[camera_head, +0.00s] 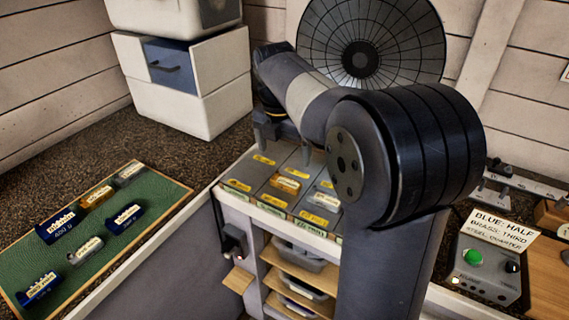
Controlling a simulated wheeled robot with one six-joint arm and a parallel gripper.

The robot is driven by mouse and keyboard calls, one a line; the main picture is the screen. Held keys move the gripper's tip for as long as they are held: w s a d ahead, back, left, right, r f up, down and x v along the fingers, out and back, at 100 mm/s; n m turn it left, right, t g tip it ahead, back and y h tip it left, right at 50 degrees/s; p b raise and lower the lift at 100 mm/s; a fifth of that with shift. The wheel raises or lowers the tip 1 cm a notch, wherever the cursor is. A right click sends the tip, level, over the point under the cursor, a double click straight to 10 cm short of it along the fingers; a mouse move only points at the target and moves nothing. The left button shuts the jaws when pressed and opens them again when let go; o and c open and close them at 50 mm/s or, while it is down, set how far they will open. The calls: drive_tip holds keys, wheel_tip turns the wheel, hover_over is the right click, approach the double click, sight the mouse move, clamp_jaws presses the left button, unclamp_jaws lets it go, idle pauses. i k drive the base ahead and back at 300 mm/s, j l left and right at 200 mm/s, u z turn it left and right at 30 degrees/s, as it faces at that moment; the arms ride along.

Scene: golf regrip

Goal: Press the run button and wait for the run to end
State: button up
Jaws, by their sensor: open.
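A round green button (473,257) sits on top of a small grey control box (487,283) at the lower right. It looks like the run button, though I can read no label on it. A black knob (512,267) is beside it, and a small light glows on the box's front. My gripper (275,133) is at upper centre, pointing down above the back of a sectioned tray, far left of the box. It is open, and I see nothing between its fingers. My own arm hides part of it and much of the middle.
The sectioned tray (243,198) holds yellow-labelled pieces. A green mat (148,190) at left bears several blue, brass and steel labelled blocks. A card (497,231) behind the button reads "BLUE: HALF, BRASS: THIRD, STEEL: QUARTER". White drawers (205,85) and a dark round mesh disc (335,35) stand behind.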

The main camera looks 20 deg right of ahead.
sight(474, 256)
drive_tip(key=z, duration=2.05)
